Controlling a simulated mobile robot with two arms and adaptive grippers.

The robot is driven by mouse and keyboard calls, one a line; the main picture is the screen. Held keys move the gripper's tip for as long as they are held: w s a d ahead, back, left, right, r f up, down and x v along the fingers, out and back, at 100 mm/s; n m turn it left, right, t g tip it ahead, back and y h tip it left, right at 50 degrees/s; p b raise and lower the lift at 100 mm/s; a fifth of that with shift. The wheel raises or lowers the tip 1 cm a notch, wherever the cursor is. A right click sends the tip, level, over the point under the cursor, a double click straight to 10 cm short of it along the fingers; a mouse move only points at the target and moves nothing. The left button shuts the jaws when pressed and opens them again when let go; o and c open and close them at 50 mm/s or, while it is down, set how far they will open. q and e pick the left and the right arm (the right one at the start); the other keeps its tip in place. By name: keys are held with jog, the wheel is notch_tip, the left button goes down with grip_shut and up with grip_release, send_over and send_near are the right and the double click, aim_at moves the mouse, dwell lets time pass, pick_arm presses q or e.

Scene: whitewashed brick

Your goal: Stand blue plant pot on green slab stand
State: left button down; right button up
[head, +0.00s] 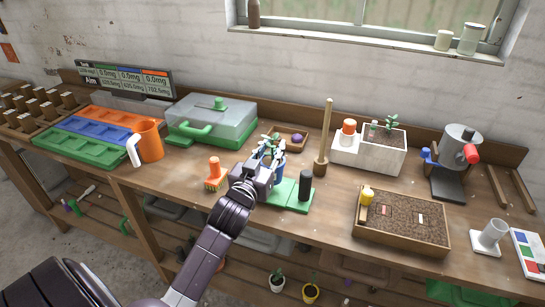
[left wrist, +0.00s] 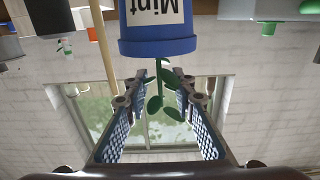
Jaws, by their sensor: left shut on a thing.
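The blue plant pot (head: 281,171) stands partly behind my left gripper (head: 266,160). In the left wrist view, the pot (left wrist: 158,40) appears upside down, with a white label reading "Mint". Its green leaves (left wrist: 155,104) show between the fingers of my left gripper (left wrist: 170,82), which is shut on the plant at the pot's rim. The green slab stand (head: 285,191) lies on the bench right by the pot, with a dark cylinder on its right part. My gripper hides part of the pot and slab, so I cannot tell whether they touch. My right gripper is out of view.
A wooden dibber (head: 323,140) stands behind the slab, and a white planter (head: 378,158) is farther right. A soil tray (head: 402,226) lies right of the slab, with clear bench between.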

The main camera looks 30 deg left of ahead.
aim_at(270, 161)
pick_arm(q)
notch_tip(270, 161, down, 3)
jog(key=shift+f, duration=0.25)
jog(key=c, duration=1.6)
grip_release()
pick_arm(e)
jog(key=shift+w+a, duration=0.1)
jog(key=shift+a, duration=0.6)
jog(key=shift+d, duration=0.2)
pick_arm(q)
jog(key=shift+s+d, duration=0.1)
jog(key=shift+s, duration=0.1)
jog(key=shift+b+v, duration=1.2)
jog(key=shift+v, duration=4.65)
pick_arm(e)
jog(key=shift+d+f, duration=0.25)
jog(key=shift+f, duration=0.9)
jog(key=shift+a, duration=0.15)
